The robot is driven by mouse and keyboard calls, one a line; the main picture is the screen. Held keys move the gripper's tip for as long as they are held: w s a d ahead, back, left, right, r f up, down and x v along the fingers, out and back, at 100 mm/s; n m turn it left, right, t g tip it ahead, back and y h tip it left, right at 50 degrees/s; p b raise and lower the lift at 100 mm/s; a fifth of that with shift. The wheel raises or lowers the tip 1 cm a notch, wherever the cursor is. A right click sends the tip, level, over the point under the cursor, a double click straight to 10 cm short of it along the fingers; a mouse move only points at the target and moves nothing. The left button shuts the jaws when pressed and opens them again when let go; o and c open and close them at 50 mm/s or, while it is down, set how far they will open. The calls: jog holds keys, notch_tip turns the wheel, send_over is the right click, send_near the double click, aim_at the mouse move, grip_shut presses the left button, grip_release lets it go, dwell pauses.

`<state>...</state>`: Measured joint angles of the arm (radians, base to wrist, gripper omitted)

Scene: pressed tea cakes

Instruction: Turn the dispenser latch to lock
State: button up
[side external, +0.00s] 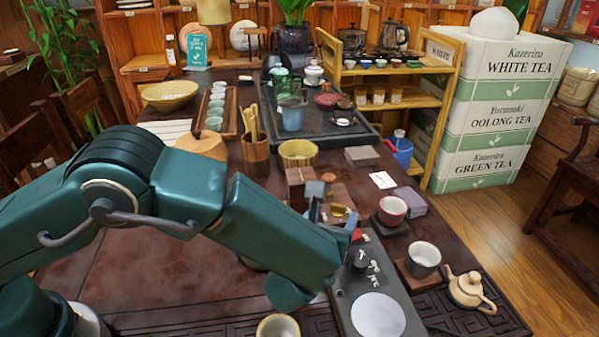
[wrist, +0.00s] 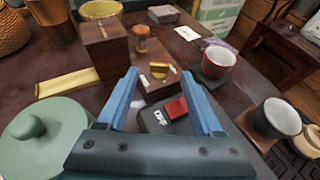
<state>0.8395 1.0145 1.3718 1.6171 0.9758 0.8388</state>
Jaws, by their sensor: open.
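The dispenser is a dark wooden unit with a tall block (wrist: 106,45) and a lower base. A small gold latch (wrist: 160,72) sits on the base, with small white labels near it. The latch also shows in the side view (side external: 340,210). My gripper (wrist: 161,76) is open and empty, its two blue fingers pointing toward the base. The latch appears between the fingertips in the wrist view; I cannot tell whether they touch it. In the side view my gripper (side external: 333,213) is beside the dispenser, partly hidden by my arm.
A red switch (wrist: 174,109) on a dark box lies below the fingers. A red cup (wrist: 218,59) and a dark cup (wrist: 280,119) stand to the right. A green lidded pot (wrist: 40,133) and a gold bar (wrist: 67,82) are to the left. A teapot (side external: 468,290) stands near the right edge.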

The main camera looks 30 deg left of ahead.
jog(key=shift+x, duration=1.35)
grip_shut()
jog(key=shift+w+d+n+g+y, duration=0.15)
jog(key=shift+n+g+y, duration=0.15)
jog(key=shift+n+y, duration=0.35)
jog(key=shift+y, duration=0.25)
grip_release()
jog(key=shift+v, duration=2.7)
